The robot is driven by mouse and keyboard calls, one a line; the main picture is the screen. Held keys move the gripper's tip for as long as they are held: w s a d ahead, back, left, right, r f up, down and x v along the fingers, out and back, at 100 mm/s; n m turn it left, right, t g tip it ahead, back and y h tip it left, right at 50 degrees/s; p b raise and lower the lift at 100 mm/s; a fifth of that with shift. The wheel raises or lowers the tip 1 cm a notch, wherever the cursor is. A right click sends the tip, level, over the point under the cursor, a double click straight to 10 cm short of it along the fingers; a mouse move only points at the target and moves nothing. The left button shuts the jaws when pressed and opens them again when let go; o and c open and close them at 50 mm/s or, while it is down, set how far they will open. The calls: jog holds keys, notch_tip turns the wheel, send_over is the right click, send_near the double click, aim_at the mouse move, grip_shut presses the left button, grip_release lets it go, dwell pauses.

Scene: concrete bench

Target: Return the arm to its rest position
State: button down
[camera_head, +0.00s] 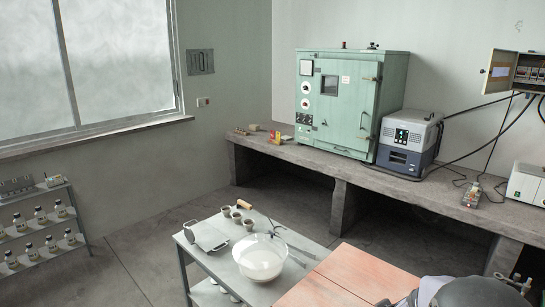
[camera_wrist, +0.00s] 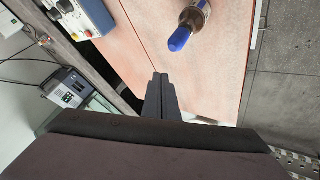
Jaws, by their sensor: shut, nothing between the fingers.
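My gripper (camera_wrist: 160,78) shows in the wrist view with its two dark fingers together and nothing between them. The fingers point over a reddish-pink table top (camera_wrist: 215,90). A brown bottle with a blue tip (camera_wrist: 181,38) is beyond the fingertips, up and to the right, apart from them. In the head view the pink table top (camera_head: 345,278) is at the bottom, and my gripper cannot be made out there. A grey rounded shape at the bottom right covers part of the table.
A blue-and-white device (camera_wrist: 82,17) is at the upper left of the wrist view. In the head view a metal side table (camera_head: 205,262) holds a clear bowl (camera_head: 259,258) and several small cups. A concrete bench (camera_head: 300,158) carries a green oven (camera_head: 350,100) and a grey-blue unit (camera_head: 409,138).

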jog(key=s+a+f+m+g+y, duration=0.1)
jog(key=s+a+m+g, duration=0.15)
jog(key=s+a, duration=0.6)
jog(key=s+a+f+m+g+y, duration=0.1)
jog(key=s+a+f+m+g, duration=0.15)
jog(key=s+a, duration=0.6)
jog(key=s+d+r+g, duration=0.1)
jog(key=s+r+g, duration=0.2)
jog(key=s, duration=0.4)
jog(key=shift+d+n, duration=0.25)
jog(key=shift+n, duration=0.15)
jog(key=c, duration=2.4)
grip_release()
jog(key=shift+c, duration=0.2)
